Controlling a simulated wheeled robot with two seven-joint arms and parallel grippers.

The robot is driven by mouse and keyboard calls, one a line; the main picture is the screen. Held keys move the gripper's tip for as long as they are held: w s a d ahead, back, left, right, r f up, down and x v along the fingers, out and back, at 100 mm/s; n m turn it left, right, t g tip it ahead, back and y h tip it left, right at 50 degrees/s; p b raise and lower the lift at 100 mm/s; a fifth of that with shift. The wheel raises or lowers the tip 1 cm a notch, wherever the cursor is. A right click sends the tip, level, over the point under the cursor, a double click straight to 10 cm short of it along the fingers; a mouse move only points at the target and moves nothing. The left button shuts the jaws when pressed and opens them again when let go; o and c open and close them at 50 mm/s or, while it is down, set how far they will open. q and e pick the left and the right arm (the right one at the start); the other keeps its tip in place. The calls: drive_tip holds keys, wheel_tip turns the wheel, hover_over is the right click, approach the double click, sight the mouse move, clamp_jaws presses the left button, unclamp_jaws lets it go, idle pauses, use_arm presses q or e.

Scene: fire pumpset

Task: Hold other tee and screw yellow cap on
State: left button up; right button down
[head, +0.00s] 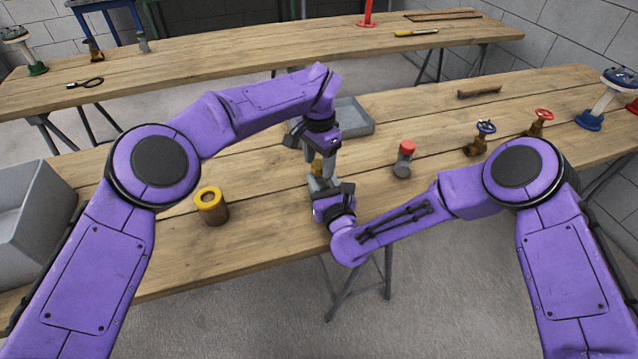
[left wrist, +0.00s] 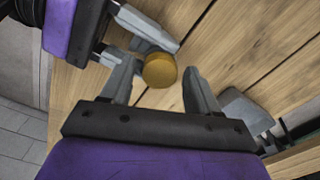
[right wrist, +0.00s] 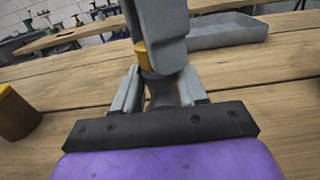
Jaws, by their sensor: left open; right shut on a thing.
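The yellow cap (head: 317,166) sits on top of a grey tee, which is mostly hidden in the head view. In the left wrist view the cap (left wrist: 160,70) shows as a round yellow disc between the left fingers. My left gripper (left wrist: 160,88) is open around the cap, pointing down from above, with gaps beside it. My right gripper (right wrist: 160,92) is shut on the grey tee (right wrist: 163,88) from the near side. In the right wrist view the cap (right wrist: 143,55) is partly hidden by a left finger. Whether the cap is fully seated cannot be told.
A brown fitting with a yellow top (head: 212,208) stands at the left. A red-capped grey fitting (head: 403,160) stands to the right, with a blue-wheel valve (head: 480,138) and a red-wheel valve (head: 540,121) beyond. A grey tray (head: 356,115) lies behind the grippers.

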use_arm(q)
drive_tip(key=c, duration=1.1)
drive_tip(key=shift+o, duration=0.2)
drive_tip(key=m, duration=1.3)
drive_tip(key=shift+f, duration=0.1)
drive_tip(key=m, duration=1.3)
drive_tip(key=shift+s+d+m, duration=0.1)
drive_tip(key=shift+m, duration=0.2)
